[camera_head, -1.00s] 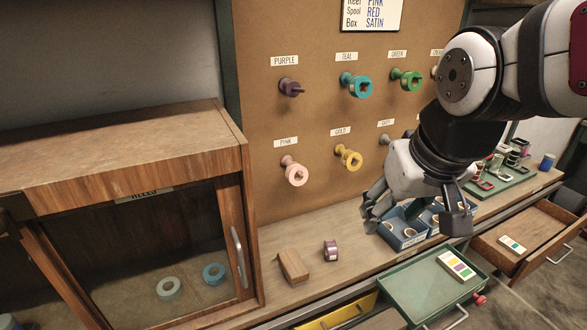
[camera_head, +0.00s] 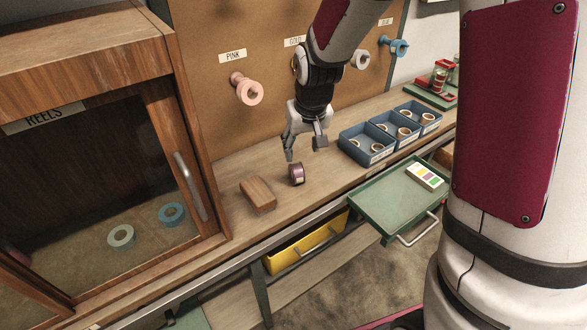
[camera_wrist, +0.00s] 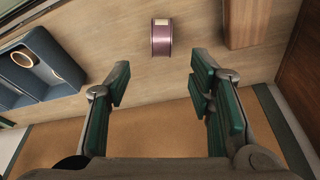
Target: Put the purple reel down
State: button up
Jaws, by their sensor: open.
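The purple reel (camera_head: 296,174) stands on its rim on the wooden bench, right of a wooden block. In the wrist view the reel (camera_wrist: 161,39) sits beyond the fingertips, centred between them and not touched. My gripper (camera_head: 305,152) is open and empty, just above and behind the reel in the head view. In the wrist view my gripper (camera_wrist: 155,84) has its two green-padded fingers wide apart, with bare bench between them.
The wooden block (camera_head: 258,195) lies left of the reel. Blue bins (camera_head: 366,158) with rings stand to the right. A green tray (camera_head: 375,215) juts out in front. The glass-fronted REELS cabinet (camera_head: 185,180) is at left.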

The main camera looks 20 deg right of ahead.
aim_at(297, 166)
jog(key=x, duration=1)
jog(key=shift+w+a+f+b, duration=0.1)
jog(key=shift+w+b, duration=0.2)
grip_shut()
